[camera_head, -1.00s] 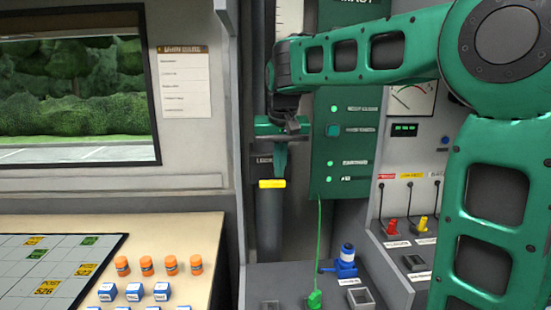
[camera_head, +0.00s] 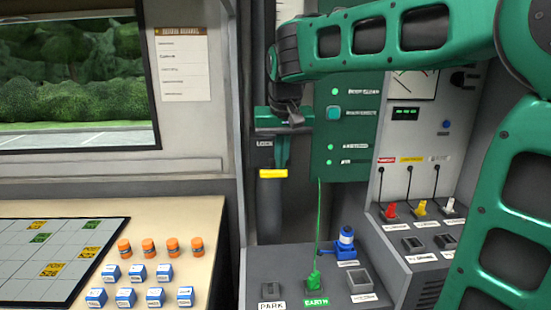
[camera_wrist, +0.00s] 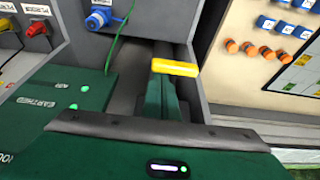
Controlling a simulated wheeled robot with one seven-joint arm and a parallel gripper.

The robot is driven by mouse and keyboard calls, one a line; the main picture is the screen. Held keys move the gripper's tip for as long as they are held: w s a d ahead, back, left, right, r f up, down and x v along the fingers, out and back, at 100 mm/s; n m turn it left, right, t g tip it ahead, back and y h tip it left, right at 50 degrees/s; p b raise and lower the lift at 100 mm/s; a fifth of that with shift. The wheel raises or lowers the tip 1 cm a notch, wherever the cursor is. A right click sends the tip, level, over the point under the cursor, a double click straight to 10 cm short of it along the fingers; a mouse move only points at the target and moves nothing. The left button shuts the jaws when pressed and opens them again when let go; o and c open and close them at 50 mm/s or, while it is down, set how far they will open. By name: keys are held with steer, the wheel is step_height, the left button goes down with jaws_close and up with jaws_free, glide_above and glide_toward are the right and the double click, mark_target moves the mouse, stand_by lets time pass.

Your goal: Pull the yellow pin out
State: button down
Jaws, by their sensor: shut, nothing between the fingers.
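The yellow pin (camera_head: 272,174) shows as a short yellow bar just below the LOCK label, above a dark grey upright cylinder. In the wrist view the yellow pin (camera_wrist: 175,68) lies across the ends of my green fingers. My gripper (camera_head: 281,165) points down with its fingertips at the pin, slightly right of its middle. In the wrist view my gripper (camera_wrist: 163,84) looks closed, and its tips meet or overlap the pin's near edge. Whether they touch it is unclear. The pin's shaft is hidden.
A green panel (camera_head: 342,125) with lit dots stands close to the right of my gripper. Below are a green EARTH plug (camera_head: 314,280) with its cable and a blue connector (camera_head: 345,242). Orange caps (camera_head: 148,248) stand on the desk at left.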

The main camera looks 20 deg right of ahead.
steer(key=shift+s+f, duration=0.1)
steer(key=v, duration=1)
stand_by(0.6)
steer(key=s+d+f+m+g, duration=0.1)
steer(key=s+d+f+g, duration=0.1)
steer(key=s+d+f, duration=0.9)
steer(key=s+d+f+m+g+y, duration=0.1)
steer(key=s+f, duration=1.4)
steer(key=s, duration=0.3)
steer(key=shift+d+m+g, duration=0.3)
steer(key=shift+d, duration=0.1)
